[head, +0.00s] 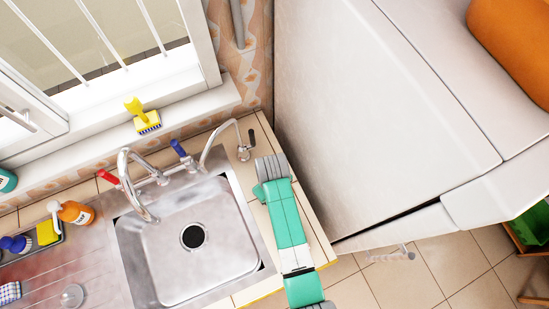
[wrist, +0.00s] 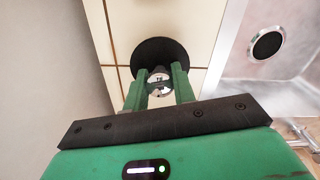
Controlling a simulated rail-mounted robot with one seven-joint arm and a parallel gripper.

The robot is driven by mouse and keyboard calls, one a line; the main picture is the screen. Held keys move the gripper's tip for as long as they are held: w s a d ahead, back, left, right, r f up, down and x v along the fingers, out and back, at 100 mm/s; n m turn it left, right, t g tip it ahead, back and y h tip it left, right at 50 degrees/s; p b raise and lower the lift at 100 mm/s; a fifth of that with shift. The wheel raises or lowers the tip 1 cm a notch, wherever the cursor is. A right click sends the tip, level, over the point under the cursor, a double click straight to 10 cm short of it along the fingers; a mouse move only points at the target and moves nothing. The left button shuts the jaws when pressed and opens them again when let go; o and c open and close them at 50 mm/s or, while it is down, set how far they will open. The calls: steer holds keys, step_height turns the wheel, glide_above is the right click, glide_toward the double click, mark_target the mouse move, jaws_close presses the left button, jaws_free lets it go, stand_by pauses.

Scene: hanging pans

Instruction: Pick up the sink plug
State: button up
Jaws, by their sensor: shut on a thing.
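The sink plug (wrist: 160,50) is a black disc with a shiny metal middle part, in the upper middle of the wrist view, over the cream tiled counter. My gripper (wrist: 160,76) has its two green fingers shut on the plug's metal part. I cannot tell whether the plug touches the tiles or is just above them. In the head view my green arm reaches over the counter to the right of the sink, and it hides the gripper and the plug.
The steel sink (head: 172,270) with its dark drain (head: 193,236) is left of my arm. Curved taps (head: 133,178) stand behind it. A white fridge-like cabinet (head: 375,110) is close on the right. An orange bottle (head: 75,213) and a yellow brush (head: 141,115) stand farther left.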

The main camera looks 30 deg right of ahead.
steer(key=s+a+r, duration=0.1)
steer(key=s+a, duration=0.2)
steer(key=a, duration=0.4)
steer(key=s+a, duration=0.3)
steer(key=a, duration=0.4)
steer(key=w+d+r+m+p, duration=0.1)
steer(key=w+r+p, duration=0.3)
steer(key=r, duration=0.6)
steer(key=w+r+m+p, duration=0.1)
steer(key=w+r+p, duration=0.3)
steer(key=r, duration=0.7)
steer(key=shift+w+d+r, duration=0.15)
steer(key=shift+w+d, duration=0.1)
steer(key=shift+d, duration=0.15)
